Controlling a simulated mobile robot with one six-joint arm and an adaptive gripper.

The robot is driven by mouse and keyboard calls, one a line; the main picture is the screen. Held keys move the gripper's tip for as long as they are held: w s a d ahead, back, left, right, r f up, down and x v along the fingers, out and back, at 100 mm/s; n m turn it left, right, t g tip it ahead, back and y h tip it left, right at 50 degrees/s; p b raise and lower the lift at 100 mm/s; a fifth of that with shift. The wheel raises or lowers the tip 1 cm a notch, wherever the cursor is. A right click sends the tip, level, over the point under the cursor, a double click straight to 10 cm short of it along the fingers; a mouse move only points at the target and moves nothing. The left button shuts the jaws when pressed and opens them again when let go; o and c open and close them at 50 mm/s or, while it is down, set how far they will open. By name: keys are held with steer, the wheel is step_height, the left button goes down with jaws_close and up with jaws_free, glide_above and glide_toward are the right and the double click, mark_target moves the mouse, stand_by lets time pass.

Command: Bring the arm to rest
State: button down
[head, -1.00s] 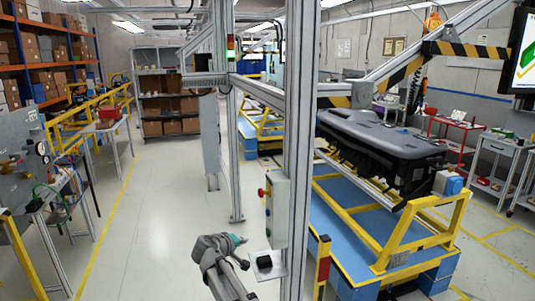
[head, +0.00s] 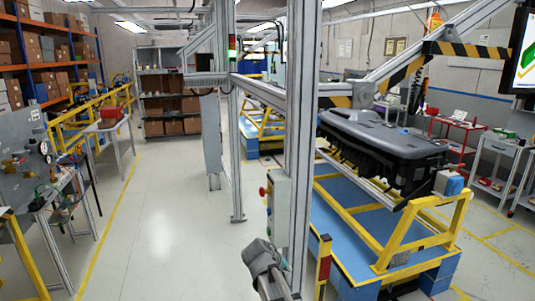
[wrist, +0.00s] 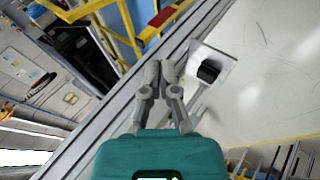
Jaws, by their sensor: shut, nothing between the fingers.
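In the head view, part of my grey arm (head: 265,262) stands at the bottom centre, in front of the post's foot. The gripper itself cannot be made out there.
A small plate with a black item (wrist: 209,71) is just right of the gripper in the wrist view. A control box (head: 278,205) hangs on the metal post (head: 299,120). A dashboard (head: 385,140) sits on a yellow-and-blue stand (head: 360,235) at right. Floor at left is clear.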

steer(key=s+d+f+m+g+y, duration=0.2)
steer(key=s+d, duration=0.3)
steer(key=s, duration=0.3)
steer(key=s+d+f+m+g+y, duration=0.2)
steer(key=s+d+g+y, duration=0.1)
steer(key=s, duration=0.6)
steer(key=d+y, duration=0.1)
steer(key=d, duration=0.1)
steer(key=shift+s+d+f+g, duration=0.3)
steer(key=shift+d+f, duration=0.05)
steer(key=shift+f, duration=0.05)
